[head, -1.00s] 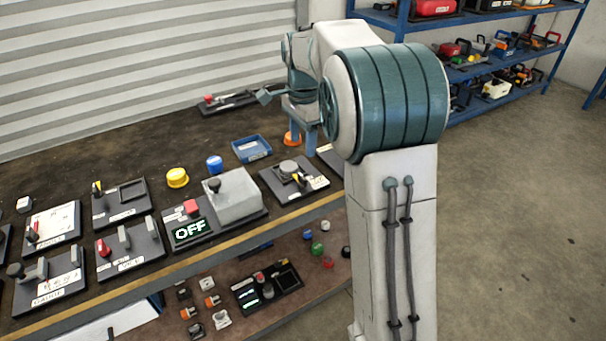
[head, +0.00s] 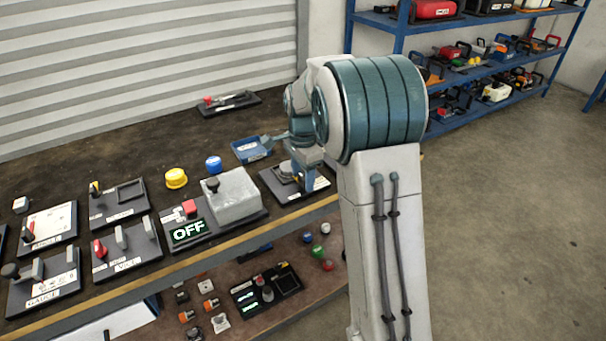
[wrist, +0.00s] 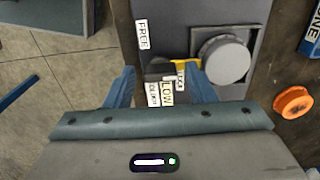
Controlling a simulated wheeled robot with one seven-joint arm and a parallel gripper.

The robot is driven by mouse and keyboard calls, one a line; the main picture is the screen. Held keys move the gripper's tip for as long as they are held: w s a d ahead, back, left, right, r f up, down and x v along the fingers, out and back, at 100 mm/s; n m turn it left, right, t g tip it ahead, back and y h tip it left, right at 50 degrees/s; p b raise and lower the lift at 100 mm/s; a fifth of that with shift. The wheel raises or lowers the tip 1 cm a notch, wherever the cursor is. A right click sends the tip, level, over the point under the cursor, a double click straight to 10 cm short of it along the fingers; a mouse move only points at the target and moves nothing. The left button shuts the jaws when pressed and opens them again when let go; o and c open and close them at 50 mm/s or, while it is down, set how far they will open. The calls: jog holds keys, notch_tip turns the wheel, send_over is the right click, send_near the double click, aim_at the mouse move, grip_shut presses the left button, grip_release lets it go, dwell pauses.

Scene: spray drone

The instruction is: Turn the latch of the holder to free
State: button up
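The holder is a dark plate (wrist: 215,15) with a round grey cap (wrist: 224,62) on a grey seat. In the head view the plate (head: 318,186) lies near the bench's front edge, partly hidden by my gripper. Its latch has a yellow pointer (wrist: 184,64) beside the cap, at a small label that seems to read LOCK. A FREE label (wrist: 142,34) is farther up the plate. I cannot tell whether either finger touches the latch.
An orange round part (wrist: 294,102) and a blue tray (head: 250,150) are close to the holder. To the left are a grey box (head: 236,194) with an OFF display (head: 188,230), yellow (head: 176,178) and blue (head: 213,164) caps, and several control plates.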

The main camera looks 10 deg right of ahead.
jog(key=c, duration=0.7)
jog(key=n+p, duration=0.1)
jog(key=n, duration=0.2)
jog(key=shift+r+n+p, duration=0.1)
jog(key=shift+n+p, duration=0.2)
jog(key=shift+n, duration=0.1)
jog(key=n+p, duration=0.1)
jog(key=n, duration=0.4)
jog(key=shift+n, duration=0.3)
jog(key=n+p, duration=0.1)
jog(key=n, duration=0.3)
jog(key=shift+w+n+p, duration=0.1)
jog(key=shift+n+p, duration=0.55)
jog(key=shift+n, duration=1.55)
